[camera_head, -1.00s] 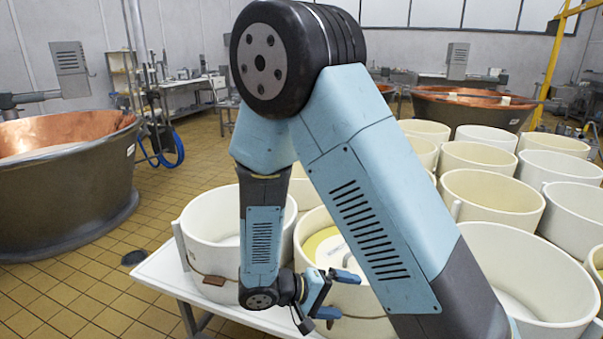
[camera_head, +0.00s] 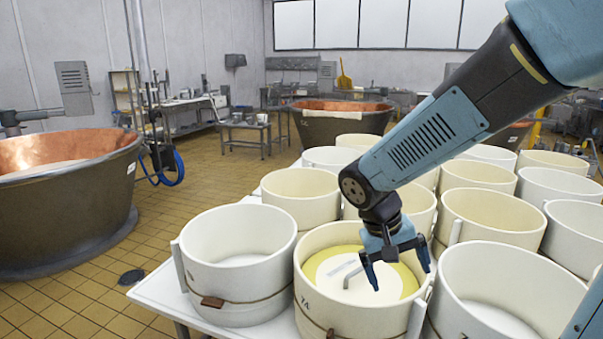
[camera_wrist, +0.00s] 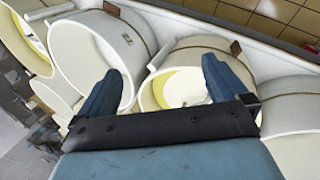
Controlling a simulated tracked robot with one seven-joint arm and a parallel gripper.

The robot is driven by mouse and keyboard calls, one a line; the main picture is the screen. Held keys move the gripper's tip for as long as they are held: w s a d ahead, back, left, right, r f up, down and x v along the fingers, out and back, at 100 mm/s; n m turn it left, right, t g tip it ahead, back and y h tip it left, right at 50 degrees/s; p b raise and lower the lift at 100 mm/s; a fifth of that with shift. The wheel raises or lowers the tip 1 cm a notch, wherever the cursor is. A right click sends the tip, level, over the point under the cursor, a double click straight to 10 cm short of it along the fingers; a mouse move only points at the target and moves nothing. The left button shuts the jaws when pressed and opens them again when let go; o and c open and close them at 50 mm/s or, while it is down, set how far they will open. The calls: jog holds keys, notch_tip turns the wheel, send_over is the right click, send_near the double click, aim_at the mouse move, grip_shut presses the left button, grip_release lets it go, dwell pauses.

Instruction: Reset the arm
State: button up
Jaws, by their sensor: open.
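My gripper (camera_head: 400,270) hangs from my blue arm in the head view, above the white round mould (camera_head: 320,313) with a yellow rim inside and a pale disc (camera_head: 350,276) in it. A grey bent handle shows on the disc. The two blue fingers are spread apart with nothing between them. The gripper also shows in the wrist view (camera_wrist: 160,82), open, with white moulds beyond it. Whether a finger touches the mould's rim, I cannot tell.
Several white moulds stand close together on a white table (camera_head: 160,296). One empty mould (camera_head: 215,300) is at the near left. A large copper vat (camera_head: 75,210) stands on the tiled floor at left, another vat (camera_head: 335,130) behind. Tiled floor between is mostly clear.

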jog(key=s+d+r+t+y, duration=0.2)
jog(key=s+r, duration=0.1)
jog(key=r, duration=0.3)
jog(key=s+d+r+t+y, duration=0.2)
jog(key=s+r+t, duration=0.1)
jog(key=r, duration=0.3)
jog(key=shift+s+d+r+t, duration=0.3)
jog(key=shift+s+r, duration=0.1)
jog(key=shift+s, duration=0.1)
